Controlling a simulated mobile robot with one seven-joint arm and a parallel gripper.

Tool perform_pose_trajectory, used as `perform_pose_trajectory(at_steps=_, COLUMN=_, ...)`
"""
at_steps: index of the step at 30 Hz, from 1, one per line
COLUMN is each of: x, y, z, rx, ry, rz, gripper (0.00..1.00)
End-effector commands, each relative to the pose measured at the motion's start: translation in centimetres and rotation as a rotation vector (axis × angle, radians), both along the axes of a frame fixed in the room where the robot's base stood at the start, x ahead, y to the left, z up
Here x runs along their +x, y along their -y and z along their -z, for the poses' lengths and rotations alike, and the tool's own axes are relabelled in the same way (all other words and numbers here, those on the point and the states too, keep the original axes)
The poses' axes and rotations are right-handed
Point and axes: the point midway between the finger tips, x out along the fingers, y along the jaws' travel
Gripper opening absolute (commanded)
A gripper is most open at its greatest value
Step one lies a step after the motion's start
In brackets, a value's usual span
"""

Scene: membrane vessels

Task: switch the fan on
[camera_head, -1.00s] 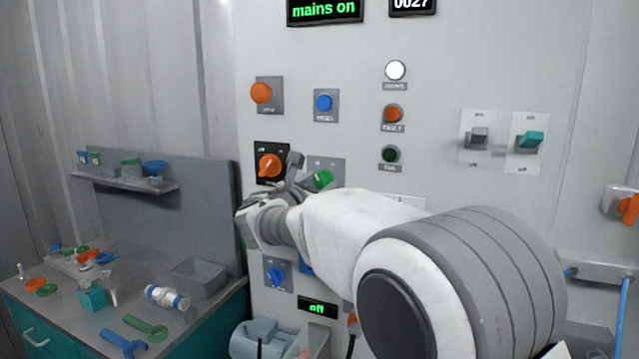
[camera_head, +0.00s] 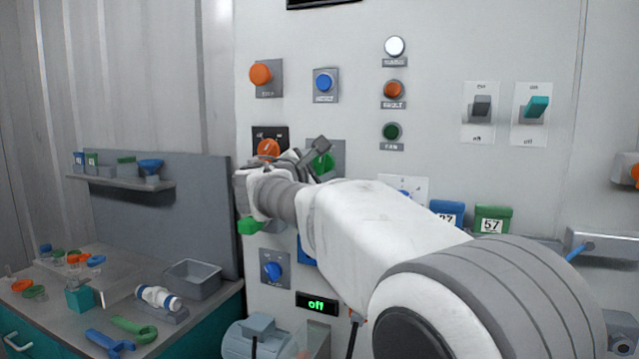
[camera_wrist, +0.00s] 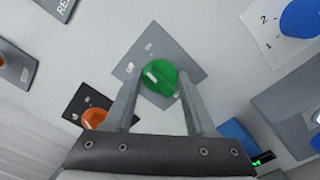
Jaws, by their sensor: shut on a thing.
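A round green knob (camera_head: 320,163) sits on a grey plate (camera_head: 334,150) on the wall panel. In the wrist view the green knob (camera_wrist: 160,77) shows a white mark at its upper left edge; the plate's lettering is too small to read. My gripper (camera_wrist: 157,88) has one finger on each side of this knob and is shut on it. In the head view my gripper (camera_head: 308,160) partly covers the knob. The lamp labelled FAN (camera_head: 391,131) is dark green and looks unlit.
An orange knob (camera_head: 268,149) on a black plate is close left of my gripper. A blue knob (camera_head: 273,270) and a display reading "off" (camera_head: 316,304) are below. Two levers, grey (camera_head: 481,106) and teal (camera_head: 536,107), are at right. A cluttered bench (camera_head: 60,310) stands at left.

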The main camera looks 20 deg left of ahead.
Motion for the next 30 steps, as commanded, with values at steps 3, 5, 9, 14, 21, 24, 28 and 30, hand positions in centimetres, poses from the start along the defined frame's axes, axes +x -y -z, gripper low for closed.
perform_pose_trajectory(at_steps=3, x=-0.01, y=0.03, z=0.52, rx=0.104, ry=0.01, rz=0.001, gripper=0.0)
perform_pose_trajectory(at_steps=5, x=-0.01, y=0.05, z=0.52, rx=0.15, ry=0.012, rz=0.001, gripper=0.0)
perform_pose_trajectory(at_steps=9, x=-0.01, y=0.09, z=0.44, rx=0.246, ry=0.02, rz=0.002, gripper=0.0)
perform_pose_trajectory(at_steps=14, x=0.0, y=0.08, z=0.35, rx=0.329, ry=0.026, rz=0.001, gripper=0.0)
perform_pose_trajectory(at_steps=21, x=0.0, y=0.08, z=0.27, rx=0.395, ry=0.031, rz=0.001, gripper=0.0)
perform_pose_trajectory(at_steps=24, x=0.0, y=0.08, z=0.2, rx=0.406, ry=0.032, rz=0.001, gripper=0.0)
perform_pose_trajectory(at_steps=28, x=0.0, y=0.08, z=0.17, rx=0.412, ry=0.032, rz=0.001, gripper=0.0)
perform_pose_trajectory(at_steps=30, x=0.0, y=0.08, z=0.15, rx=0.412, ry=0.032, rz=0.001, gripper=0.0)
